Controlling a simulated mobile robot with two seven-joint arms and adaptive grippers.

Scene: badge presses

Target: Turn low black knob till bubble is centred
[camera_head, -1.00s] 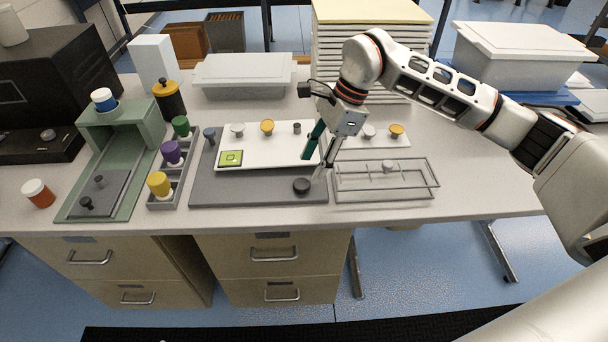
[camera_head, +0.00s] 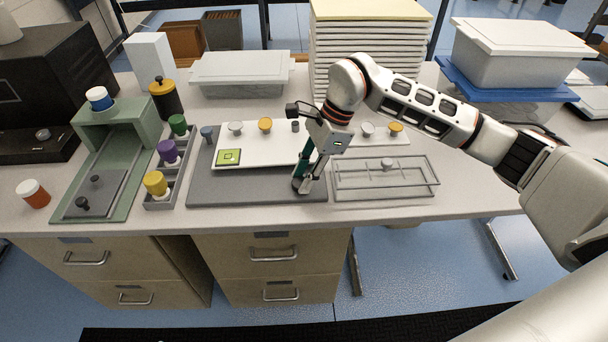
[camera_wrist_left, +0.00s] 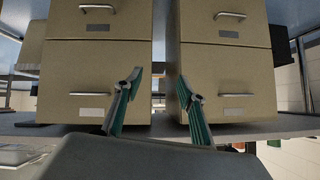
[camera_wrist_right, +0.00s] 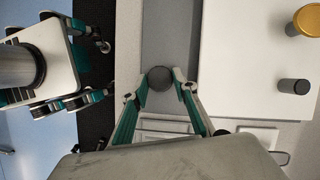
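The low black knob (camera_wrist_right: 160,78) sits at the front right of the grey base plate (camera_head: 245,190). In the right wrist view it lies between my right fingertips, which are drawn in against its sides. In the head view my right gripper (camera_head: 303,186) hides it. The green square bubble level (camera_head: 228,158) lies on the front left of the white plate (camera_head: 260,149). Its bubble is too small to place exactly. My left gripper (camera_wrist_left: 160,84) is open and empty, facing the drawer fronts. It is out of the head view.
A blue-grey knob (camera_head: 207,132) and a short dark knob (camera_head: 295,126) stand near the plate. A clear-sided tray (camera_head: 385,194) is close to the right of the base. A rack with coloured-cap jars (camera_head: 155,184) and a green press (camera_head: 125,130) stand left.

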